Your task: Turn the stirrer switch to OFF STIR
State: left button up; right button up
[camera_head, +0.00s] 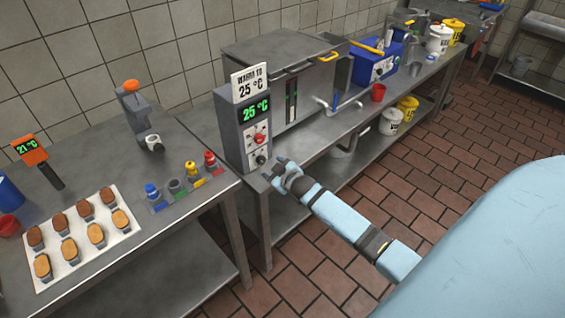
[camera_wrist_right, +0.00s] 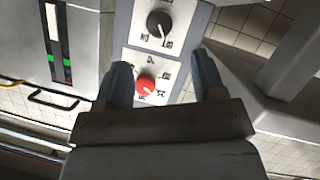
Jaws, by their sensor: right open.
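A grey control box (camera_head: 242,130) stands at the left end of the far bench, with a "WARM TO 25 °C" card on top and a green 25 °C display. Its front panel has a red knob (camera_head: 260,138) above a black knob (camera_head: 261,159). In the right wrist view the panel appears inverted, with the black knob (camera_wrist_right: 160,23) above the red knob (camera_wrist_right: 145,84). My right gripper (camera_head: 273,168) is open in front of the panel; its fingers (camera_wrist_right: 160,75) frame the red knob, apparently without gripping. The knob labels are too small to read. My left gripper is not in view.
A steel tank (camera_head: 305,88) adjoins the box, with a pipe handle (camera_head: 338,105) and red cup (camera_head: 378,92) nearby. Open floor lies in front of the benches.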

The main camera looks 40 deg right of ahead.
jog(key=v, duration=0.5)
jog(key=shift+s+r, duration=0.15)
jog(key=shift+s, duration=0.05)
jog(key=s+a+r+g+y+p, duration=0.1)
jog(key=s+a+p, duration=0.4)
jog(key=s+a, duration=0.6)
jog(key=s+a+r+m+g+y+p, duration=0.1)
jog(key=s+a+p, duration=0.4)
jog(key=s+a, duration=0.6)
jog(key=s+r+g+y, duration=0.1)
jog(key=s+r+y, duration=0.1)
jog(key=s, duration=0.1)
jog(key=shift+s+r, duration=0.15)
